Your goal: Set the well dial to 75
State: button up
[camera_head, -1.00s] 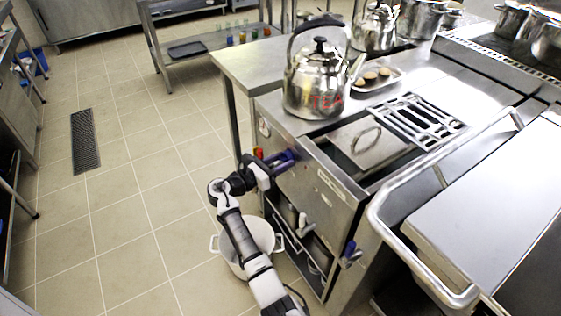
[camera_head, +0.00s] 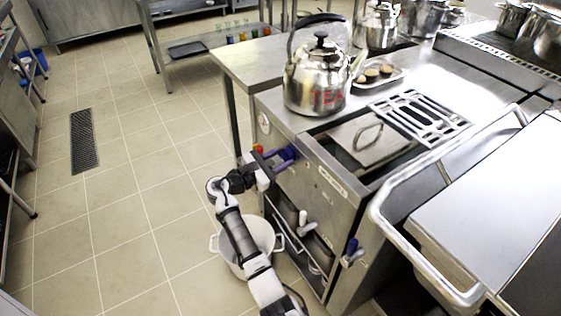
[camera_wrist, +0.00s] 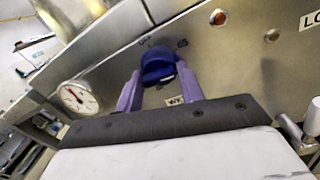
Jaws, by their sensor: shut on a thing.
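The well dial is a dark blue knob (camera_wrist: 158,66) on the steel front panel of the unit; it also shows in the head view (camera_head: 287,153). Small markings around it are only partly readable. My gripper (camera_wrist: 162,78) has its two purple fingers on either side of the knob, shut on it. In the head view my gripper (camera_head: 280,160) reaches the panel from the left. The pointer position and the number it marks cannot be read.
A round gauge (camera_wrist: 78,98) sits left of the knob, and an amber light (camera_wrist: 218,17) to the right. A large kettle (camera_head: 318,85) stands on the unit above. A white pot (camera_head: 246,244) is on the floor below my arm. A second blue handle (camera_head: 352,250) is at lower right.

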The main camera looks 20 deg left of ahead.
jog(key=shift+f+m+h+b, duration=0.15)
jog(key=shift+m+h+b, duration=0.15)
jog(key=shift+m+b, duration=1.65)
jog(key=shift+f+m+h+b, duration=0.1)
jog(key=shift+m+h+b, duration=0.2)
jog(key=shift+m+b, duration=1.65)
jog(key=shift+m+p, duration=0.6)
jog(key=shift+m, duration=0.3)
jog(key=o, duration=1)
jog(key=shift+r, duration=0.15)
jog(key=shift+c, duration=0.2)
jog(key=shift+a, duration=0.1)
jog(key=r+b+v, duration=0.1)
jog(key=v, duration=1.2)
jog(key=shift+s+a+f+b, duration=0.15)
jog(key=shift+s+f+b, duration=0.15)
jog(key=shift+f+b, duration=0.1)
